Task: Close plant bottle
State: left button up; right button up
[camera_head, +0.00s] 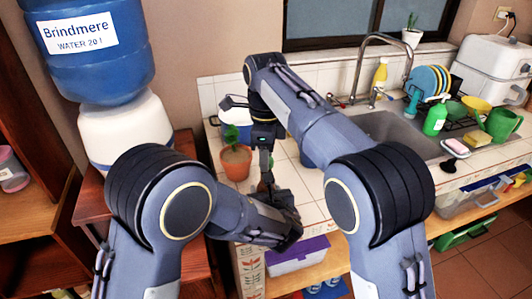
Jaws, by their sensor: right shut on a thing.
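My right gripper (266,172) reaches down over the tiled counter, just right of a potted plant (236,162) in a terracotta pot. It is shut on a small thing, mostly hidden by its fingers and my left arm. A small greenish and brown patch (262,187) shows just below the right fingers; I cannot tell whether it is the plant bottle. My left gripper (290,212) is low in front of the counter, close below the right one. Its fingers are too dark and overlapped to tell open from shut.
A blue water jug (95,60) on a white dispenser stands at the left. The sink (395,128), a tall faucet (360,70), a green soap bottle (435,120) and a dish rack with plates lie to the right. A purple-lidded box (297,255) sits below the counter.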

jog(key=shift+f, duration=0.1)
jog(key=shift+f, duration=0.75)
jog(key=shift+f, duration=0.5)
dwell(0.3)
jog(key=shift+f, duration=0.1)
jog(key=m, duration=0.5)
jog(key=shift+m, duration=0.3)
jog(key=m, duration=0.4)
jog(key=shift+m, duration=0.4)
jog(key=o, duration=0.9)
